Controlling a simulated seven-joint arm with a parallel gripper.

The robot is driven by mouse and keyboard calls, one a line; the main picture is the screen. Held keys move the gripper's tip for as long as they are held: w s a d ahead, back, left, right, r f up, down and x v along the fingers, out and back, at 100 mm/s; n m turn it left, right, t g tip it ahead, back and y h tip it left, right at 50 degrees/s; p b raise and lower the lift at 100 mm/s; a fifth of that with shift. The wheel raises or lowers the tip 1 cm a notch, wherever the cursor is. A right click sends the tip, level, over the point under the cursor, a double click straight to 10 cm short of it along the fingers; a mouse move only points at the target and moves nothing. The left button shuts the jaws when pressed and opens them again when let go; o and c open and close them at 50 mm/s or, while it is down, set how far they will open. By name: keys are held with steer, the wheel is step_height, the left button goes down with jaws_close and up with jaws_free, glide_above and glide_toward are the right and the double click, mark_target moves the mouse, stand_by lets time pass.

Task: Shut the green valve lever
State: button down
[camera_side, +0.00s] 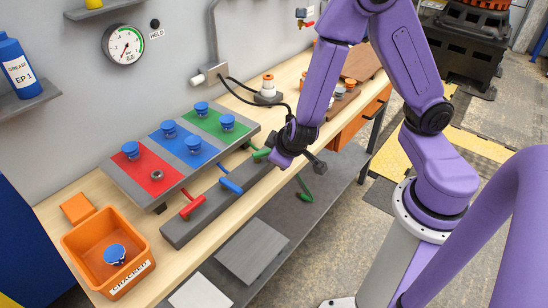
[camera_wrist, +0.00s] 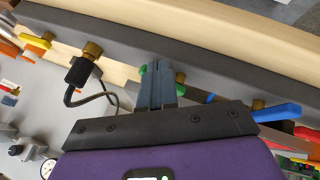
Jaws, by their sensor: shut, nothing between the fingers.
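The green valve lever (camera_side: 262,153) is on the grey valve rail (camera_side: 212,207) at the front of the bench, at the far end of the row past the blue lever (camera_side: 231,186) and the red lever (camera_side: 192,207). My gripper (camera_side: 274,160) is at the green lever, shut and empty. In the wrist view the closed fingers (camera_wrist: 157,80) lie in front of the green lever (camera_wrist: 143,70), with bits of green showing on both sides. The fingers hide its middle; I cannot tell whether they touch it. The blue lever (camera_wrist: 275,112) is to the right there.
A sloped board (camera_side: 186,150) with red, blue and green panels and several blue knobs stands behind the rail. An orange bin (camera_side: 108,250) holds a blue knob at the near left. In the wrist view a yellow lever (camera_wrist: 36,41) and a black cable (camera_wrist: 82,72) are left of the fingers.

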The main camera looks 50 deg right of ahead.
steer(key=shift+w+d, duration=0.25)
steer(key=shift+d, duration=0.3)
steer(key=shift+w+a, duration=0.1)
steer(key=shift+a, duration=0.05)
steer(key=shift+w+a, duration=0.4)
steer(key=shift+a, duration=0.15)
steer(key=shift+s, duration=0.5)
steer(key=s+d+r, duration=0.3)
steer(key=s+r, duration=0.5)
stand_by(0.4)
